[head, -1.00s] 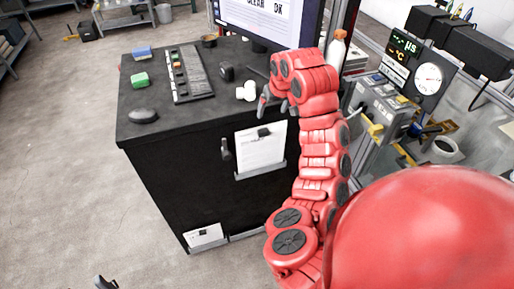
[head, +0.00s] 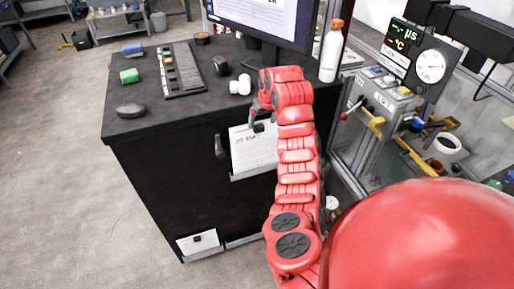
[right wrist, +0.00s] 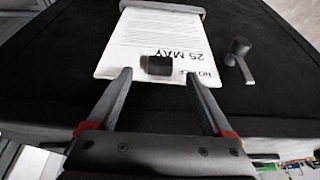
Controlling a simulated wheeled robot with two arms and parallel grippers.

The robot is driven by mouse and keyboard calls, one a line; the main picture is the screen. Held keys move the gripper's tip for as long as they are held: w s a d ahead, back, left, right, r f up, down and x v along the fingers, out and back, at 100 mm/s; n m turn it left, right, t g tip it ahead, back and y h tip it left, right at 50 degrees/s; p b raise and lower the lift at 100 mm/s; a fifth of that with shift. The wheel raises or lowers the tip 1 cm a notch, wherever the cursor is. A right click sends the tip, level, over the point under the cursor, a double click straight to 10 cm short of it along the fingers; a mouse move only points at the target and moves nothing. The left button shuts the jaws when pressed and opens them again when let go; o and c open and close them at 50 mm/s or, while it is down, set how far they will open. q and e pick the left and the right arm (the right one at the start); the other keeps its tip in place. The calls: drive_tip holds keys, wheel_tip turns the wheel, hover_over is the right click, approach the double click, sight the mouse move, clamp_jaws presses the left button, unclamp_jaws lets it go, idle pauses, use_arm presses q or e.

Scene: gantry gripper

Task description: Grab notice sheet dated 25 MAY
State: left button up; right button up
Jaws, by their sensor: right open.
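The white notice sheet (head: 252,153) hangs on the front of the black cabinet (head: 160,185). In the right wrist view the sheet (right wrist: 150,38) appears upside down and reads "25 MAY", with a partly covered heading above the date. A small black clip or magnet (right wrist: 158,66) sits at its top edge. A grey holder (right wrist: 165,7) crosses its lower end. My right gripper (right wrist: 158,78) is open and empty; its two fingers point at the sheet's top edge, one to each side of the clip. I cannot tell whether they touch. My left gripper is out of view.
A black handle (head: 220,147) sticks out left of the sheet. Another paper (head: 197,243) is low on the cabinet. The cabinet top holds a keyboard-like panel (head: 180,70), a white object (head: 240,86), a monitor (head: 268,22) and a white bottle (head: 331,55). Floor at left is clear.

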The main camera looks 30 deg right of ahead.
sight(260, 128)
drive_tip(key=p+x, duration=0.2)
drive_tip(key=x, duration=0.2)
drive_tip(key=shift+w+p, duration=0.15)
drive_tip(key=shift+p, duration=0.25)
drive_tip(key=shift+f, duration=0.25)
clamp_jaws()
